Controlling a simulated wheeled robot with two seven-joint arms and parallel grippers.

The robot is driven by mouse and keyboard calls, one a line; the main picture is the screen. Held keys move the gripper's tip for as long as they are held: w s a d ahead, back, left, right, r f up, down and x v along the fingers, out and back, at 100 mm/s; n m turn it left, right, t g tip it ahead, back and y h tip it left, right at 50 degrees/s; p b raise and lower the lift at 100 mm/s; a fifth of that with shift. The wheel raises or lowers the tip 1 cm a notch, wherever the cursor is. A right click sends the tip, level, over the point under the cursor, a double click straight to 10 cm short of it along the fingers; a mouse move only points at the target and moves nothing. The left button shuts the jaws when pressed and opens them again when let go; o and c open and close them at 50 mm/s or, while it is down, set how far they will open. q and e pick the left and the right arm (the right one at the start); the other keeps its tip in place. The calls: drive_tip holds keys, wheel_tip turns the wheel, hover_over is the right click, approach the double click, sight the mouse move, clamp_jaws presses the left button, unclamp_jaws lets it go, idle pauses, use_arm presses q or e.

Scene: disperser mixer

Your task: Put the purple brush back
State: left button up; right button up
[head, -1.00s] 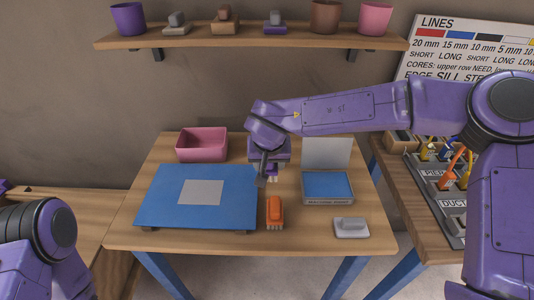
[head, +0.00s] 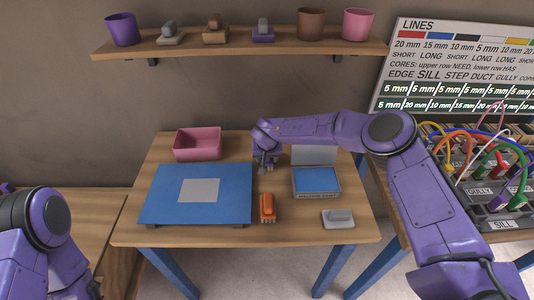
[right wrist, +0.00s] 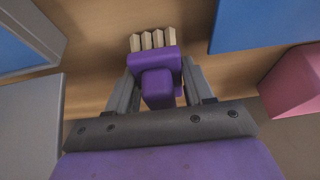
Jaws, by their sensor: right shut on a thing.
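My right gripper (head: 266,166) is over the far middle of the table, between the pink bin and the open grey box. In the right wrist view, the gripper (right wrist: 158,92) is shut on the purple brush (right wrist: 156,62), whose pale bristle tufts show past the fingertips. The brush is mostly hidden by the gripper in the head view, and I cannot tell whether its bristles touch the table. My left arm shows at the lower left of the head view, but its gripper is out of sight.
An orange brush (head: 267,206) lies near the blue board (head: 160,205). A grey block (head: 338,218) is at front right. The pink bin (head: 198,144) and open box (head: 316,194) flank the gripper. The wall shelf (head: 285,46) holds pots and small blocks. Cables crowd the right-hand bench.

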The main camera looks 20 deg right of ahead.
drive_tip(key=shift+w+f, duration=0.2)
drive_tip(key=shift+f, duration=0.1)
drive_tip(key=o, duration=1)
drive_tip(key=shift+s+r, duration=0.1)
drive_tip(key=b+v, duration=0.3)
drive_tip(key=v, duration=0.9)
drive_tip(key=shift+r, duration=0.1)
